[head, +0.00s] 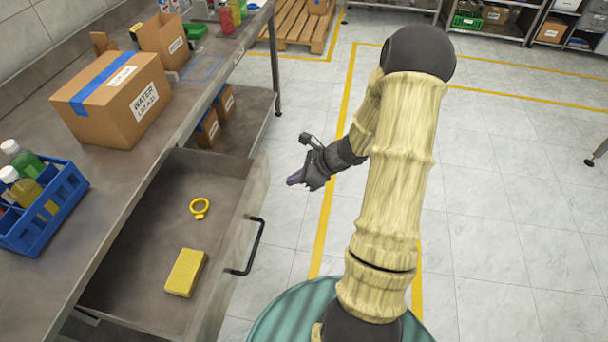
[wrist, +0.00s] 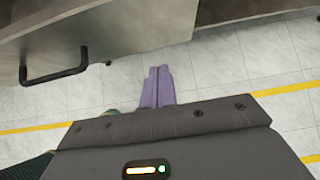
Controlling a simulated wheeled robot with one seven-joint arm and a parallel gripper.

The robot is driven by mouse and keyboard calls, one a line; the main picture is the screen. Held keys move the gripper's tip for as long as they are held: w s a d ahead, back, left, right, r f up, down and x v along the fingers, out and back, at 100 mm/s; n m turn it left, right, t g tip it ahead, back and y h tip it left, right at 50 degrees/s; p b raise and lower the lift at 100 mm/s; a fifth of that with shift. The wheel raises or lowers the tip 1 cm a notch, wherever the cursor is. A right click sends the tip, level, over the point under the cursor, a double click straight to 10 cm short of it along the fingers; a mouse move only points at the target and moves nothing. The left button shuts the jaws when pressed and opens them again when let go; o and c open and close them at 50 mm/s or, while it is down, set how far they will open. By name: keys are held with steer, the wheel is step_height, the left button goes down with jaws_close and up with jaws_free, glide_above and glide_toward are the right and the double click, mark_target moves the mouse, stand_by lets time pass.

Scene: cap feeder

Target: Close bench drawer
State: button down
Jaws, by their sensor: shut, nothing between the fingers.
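The bench drawer (head: 165,215) is pulled open from the metal bench (head: 98,188) at the left of the head view. Its black bar handle (head: 254,247) is on the drawer front, and the handle also shows at the upper left of the wrist view (wrist: 55,75). A yellow sponge (head: 185,272) and a yellow ring-shaped item (head: 200,208) lie in the drawer. My gripper (head: 294,180) is in the air to the right of the drawer, apart from the handle. In the wrist view its purple fingers (wrist: 157,75) are together, with nothing between them.
A blue crate of bottles (head: 40,212) and a cardboard box (head: 112,98) stand on the bench top. Small boxes (head: 208,128) sit on the shelf below.

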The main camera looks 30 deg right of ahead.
mark_target(264, 185)
steer(key=w+a, duration=0.1)
steer(key=w+a+f, duration=0.1)
steer(key=a, duration=0.1)
steer(key=w+a+f, duration=0.1)
steer(key=w+a, duration=0.1)
steer(key=shift+f, duration=0.25)
